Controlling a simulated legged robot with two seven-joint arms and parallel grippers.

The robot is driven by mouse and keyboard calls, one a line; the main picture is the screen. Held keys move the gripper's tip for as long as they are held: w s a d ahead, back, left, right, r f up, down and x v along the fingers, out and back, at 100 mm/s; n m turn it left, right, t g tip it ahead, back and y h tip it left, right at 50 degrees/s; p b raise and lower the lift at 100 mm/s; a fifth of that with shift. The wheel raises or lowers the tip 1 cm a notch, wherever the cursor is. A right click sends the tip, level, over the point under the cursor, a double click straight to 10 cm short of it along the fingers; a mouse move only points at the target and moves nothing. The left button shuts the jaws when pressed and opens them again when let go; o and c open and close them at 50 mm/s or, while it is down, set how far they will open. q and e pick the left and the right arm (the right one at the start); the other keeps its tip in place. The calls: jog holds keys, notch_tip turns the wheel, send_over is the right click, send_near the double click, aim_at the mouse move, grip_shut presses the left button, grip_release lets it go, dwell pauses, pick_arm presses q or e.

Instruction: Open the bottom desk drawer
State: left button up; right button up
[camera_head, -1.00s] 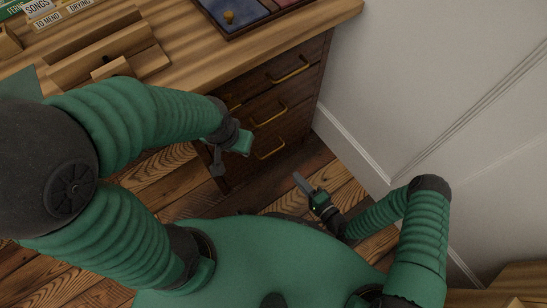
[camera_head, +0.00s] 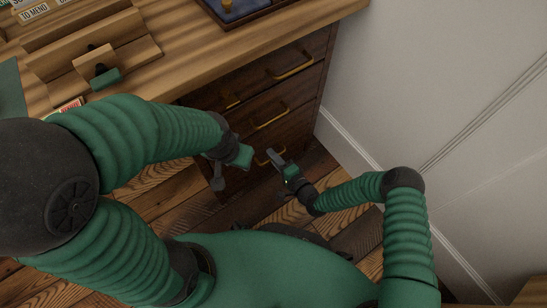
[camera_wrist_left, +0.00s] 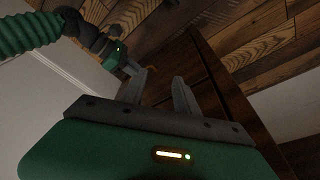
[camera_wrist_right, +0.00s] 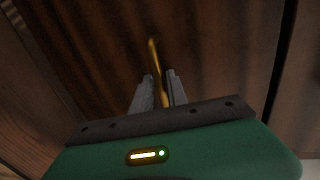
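The desk's dark wood drawer front (camera_head: 240,178) at the bottom carries a brass handle (camera_head: 262,160), partly hidden by my right gripper. My right gripper (camera_head: 273,156) is at this handle in the head view. In the right wrist view its fingers (camera_wrist_right: 160,85) are close together on both sides of the brass handle (camera_wrist_right: 154,55), and they look shut on it. The bottom drawer looks flush with the desk front. My left gripper (camera_head: 218,178) hangs in front of the drawers, left of the handle. Its fingers (camera_wrist_left: 162,78) are apart and empty in the left wrist view.
Two more brass handles (camera_head: 292,66) (camera_head: 270,115) are on the drawers above. The desk top (camera_head: 190,55) overhangs them and holds wooden organizers (camera_head: 95,60) and a tray (camera_head: 235,12). A white wall (camera_head: 420,90) stands close on the right. Plank floor (camera_head: 325,195) lies below.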

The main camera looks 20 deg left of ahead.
grip_shut()
jog(key=shift+s+d+f, duration=0.1)
dwell(1.2)
